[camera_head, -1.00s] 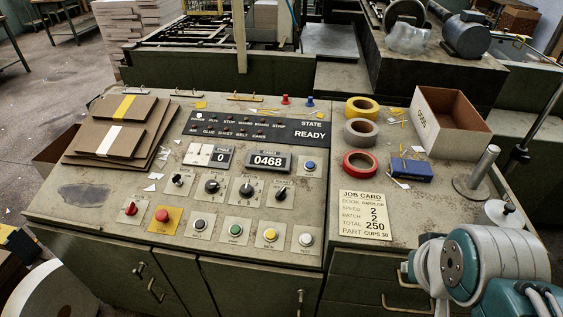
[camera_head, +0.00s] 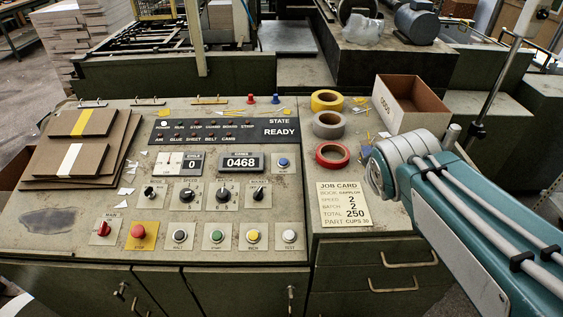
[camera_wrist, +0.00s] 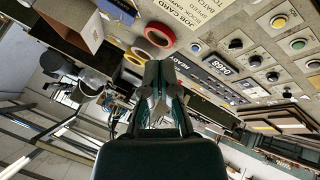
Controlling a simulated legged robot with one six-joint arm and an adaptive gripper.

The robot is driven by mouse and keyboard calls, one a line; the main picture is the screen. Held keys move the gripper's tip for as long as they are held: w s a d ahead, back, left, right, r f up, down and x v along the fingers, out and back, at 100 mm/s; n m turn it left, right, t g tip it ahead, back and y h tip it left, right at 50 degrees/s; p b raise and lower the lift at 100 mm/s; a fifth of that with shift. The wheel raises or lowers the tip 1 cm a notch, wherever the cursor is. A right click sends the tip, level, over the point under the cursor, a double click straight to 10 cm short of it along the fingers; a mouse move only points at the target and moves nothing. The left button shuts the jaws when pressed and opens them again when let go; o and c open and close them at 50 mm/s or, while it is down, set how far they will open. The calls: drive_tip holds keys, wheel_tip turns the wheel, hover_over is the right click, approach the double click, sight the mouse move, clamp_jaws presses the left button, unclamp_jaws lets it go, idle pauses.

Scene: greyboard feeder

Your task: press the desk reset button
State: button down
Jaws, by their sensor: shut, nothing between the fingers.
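The control desk (camera_head: 150,258) carries several round buttons. A blue button (camera_head: 283,162) on a small pale plate sits right of the 0468 counter (camera_head: 241,162); its label is too small to read, so I cannot confirm it is the reset. It also appears small in the wrist view (camera_wrist: 195,47). A front row holds a red button on a yellow plate (camera_head: 139,231), then black, green (camera_head: 217,236), yellow and white buttons (camera_head: 289,236). My gripper (camera_wrist: 158,88) is shut and empty in the wrist view, apart from the buttons; the head view shows only my arm.
Right of the buttons lie a job card (camera_head: 344,202), tape rolls (camera_head: 332,155) and an open carton (camera_head: 413,103). Stacked boards (camera_head: 75,150) cover the desk's left. Knobs (camera_head: 223,196) stand between the counter and front row. The space above the buttons is clear.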

drive_tip(key=w+n+t, duration=0.2)
drive_tip(key=w+n, duration=0.6)
drive_tip(key=w, duration=0.5)
drive_tip(key=n+y, duration=0.8)
drive_tip(key=n, duration=1.3)
hover_over(284, 164)
drive_tip(key=s, duration=0.2)
wheel_tip(284, 164, down, 14)
drive_tip(key=shift+s+f, duration=0.1)
drive_tip(key=shift+f, duration=0.1)
drive_tip(key=shift+f, duration=0.15)
drive_tip(key=shift+w+f, duration=0.35)
drive_tip(key=shift+f, duration=1)
drive_tip(key=shift+w+f, duration=0.4)
drive_tip(key=shift+f, duration=1)
drive_tip(key=shift+w+f, duration=0.35)
drive_tip(key=shift+f, duration=1)
